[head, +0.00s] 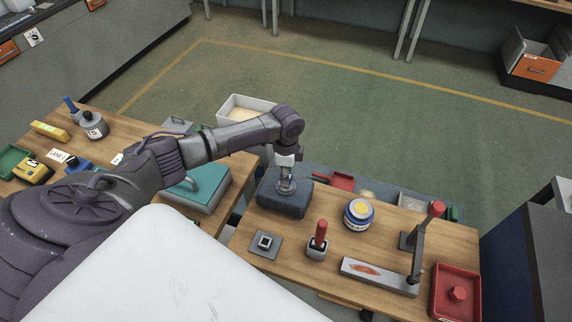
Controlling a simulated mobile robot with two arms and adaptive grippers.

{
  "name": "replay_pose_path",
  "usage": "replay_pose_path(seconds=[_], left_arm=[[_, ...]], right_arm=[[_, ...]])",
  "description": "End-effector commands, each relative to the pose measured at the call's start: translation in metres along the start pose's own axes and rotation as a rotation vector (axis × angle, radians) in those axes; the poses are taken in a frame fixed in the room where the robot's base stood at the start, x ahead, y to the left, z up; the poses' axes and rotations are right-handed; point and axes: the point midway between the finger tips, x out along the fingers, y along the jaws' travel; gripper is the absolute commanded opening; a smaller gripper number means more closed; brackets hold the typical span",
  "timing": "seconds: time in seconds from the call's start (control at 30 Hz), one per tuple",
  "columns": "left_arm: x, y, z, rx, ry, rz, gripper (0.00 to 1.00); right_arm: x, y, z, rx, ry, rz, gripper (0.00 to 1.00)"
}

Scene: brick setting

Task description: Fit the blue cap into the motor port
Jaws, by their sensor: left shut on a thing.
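My left gripper (286,187) reaches in from the left and points straight down over a dark slate-blue block (296,203) on the right-hand wooden table. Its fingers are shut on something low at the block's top. The held thing is mostly hidden, and I cannot tell whether it is the blue cap or whether it touches the block. I cannot tell for sure which thing is the motor or where its port is. A grey plate with a square socket (265,243) lies in front of the block. My right gripper is not in view.
A teal-topped box (203,187) is left. A white bin (246,107) stands behind my arm.

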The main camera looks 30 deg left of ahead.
Motion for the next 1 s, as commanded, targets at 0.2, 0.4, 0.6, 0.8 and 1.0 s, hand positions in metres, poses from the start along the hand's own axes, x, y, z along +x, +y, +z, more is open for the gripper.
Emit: replay_pose_path(seconds=[0.2, 0.4, 0.6, 0.8, 1.0], left_arm=[[0.0077, 0.0, 0.0001, -0.001, 0.0, 0.001, 0.04], [0.0098, 0.0001, 0.0001, -0.001, 0.0, 0.001, 0.53], [0.0098, 0.0001, 0.0001, -0.001, 0.0, 0.001, 0.69], [0.0099, 0.0002, 0.0002, -0.001, -0.001, 0.001, 0.82], [0.0099, 0.0002, 0.0002, -0.001, 0.0, 0.001, 0.89]], right_arm=[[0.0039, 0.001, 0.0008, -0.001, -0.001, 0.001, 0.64], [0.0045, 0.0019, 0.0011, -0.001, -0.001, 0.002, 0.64], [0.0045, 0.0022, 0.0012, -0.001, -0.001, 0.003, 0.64], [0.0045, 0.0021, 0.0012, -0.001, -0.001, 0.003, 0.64], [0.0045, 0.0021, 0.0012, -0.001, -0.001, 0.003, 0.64]])
